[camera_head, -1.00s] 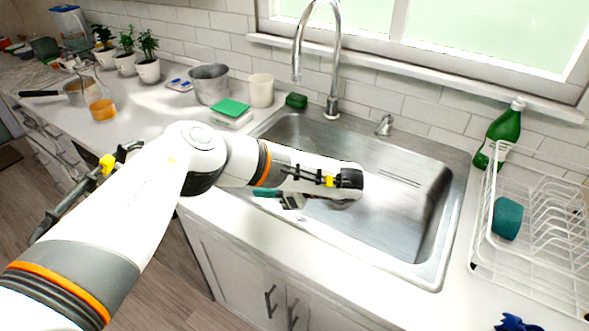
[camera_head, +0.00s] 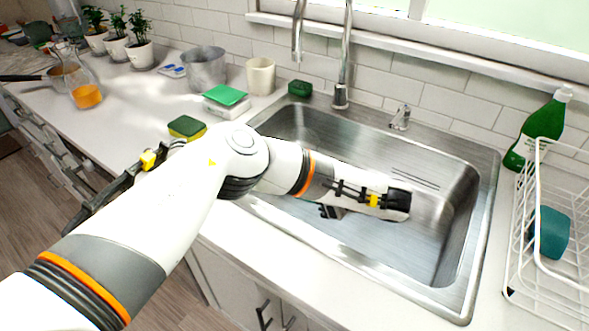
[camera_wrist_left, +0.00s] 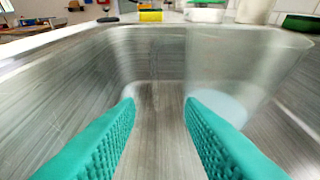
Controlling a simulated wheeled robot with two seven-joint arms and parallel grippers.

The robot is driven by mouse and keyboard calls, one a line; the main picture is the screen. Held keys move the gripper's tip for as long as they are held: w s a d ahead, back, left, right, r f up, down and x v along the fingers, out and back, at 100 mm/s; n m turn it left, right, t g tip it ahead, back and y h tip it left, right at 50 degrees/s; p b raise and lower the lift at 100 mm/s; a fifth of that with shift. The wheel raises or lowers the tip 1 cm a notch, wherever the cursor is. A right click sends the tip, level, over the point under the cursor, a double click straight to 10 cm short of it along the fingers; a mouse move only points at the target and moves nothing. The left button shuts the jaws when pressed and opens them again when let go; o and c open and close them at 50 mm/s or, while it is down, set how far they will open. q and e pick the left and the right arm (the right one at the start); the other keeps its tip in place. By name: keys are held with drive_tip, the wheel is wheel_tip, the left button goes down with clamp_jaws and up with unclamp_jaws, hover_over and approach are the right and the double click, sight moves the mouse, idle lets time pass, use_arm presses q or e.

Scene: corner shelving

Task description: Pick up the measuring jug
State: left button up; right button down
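My left gripper (camera_wrist_left: 160,115) is open in the left wrist view, its two teal fingers spread inside the sink (camera_wrist_left: 90,60) with bare metal between them. A clear, faintly bluish shape (camera_wrist_left: 222,107) shows beside and behind the right finger; it may be the measuring jug, but I cannot tell for certain. In the head view my left forearm reaches over the sink (camera_head: 462,215) and hides the fingertips and anything below them. A clear carafe with orange liquid (camera_head: 86,97) stands on the left counter, away from the gripper. My right gripper is not in view.
The faucet (camera_head: 342,60) rises behind the sink. A metal pot (camera_head: 205,70), a cream cup (camera_head: 260,77) and a yellow-green sponge (camera_head: 187,128) stand left of it. A white dish rack (camera_head: 530,225) and green bottle (camera_head: 538,130) are at right. The sink walls surround the gripper.

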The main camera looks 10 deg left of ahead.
use_arm(q)
drive_tip(key=x, duration=0.5)
drive_tip(key=shift+a, duration=0.15)
drive_tip(key=x, duration=0.1)
drive_tip(key=b+x, duration=0.1)
drive_tip(key=x, duration=0.3)
drive_tip(key=shift+s+a+f, duration=0.2)
drive_tip(key=shift+s+f, duration=0.05)
drive_tip(key=shift+r, duration=0.1)
drive_tip(key=shift+d, duration=0.1)
clamp_jaws()
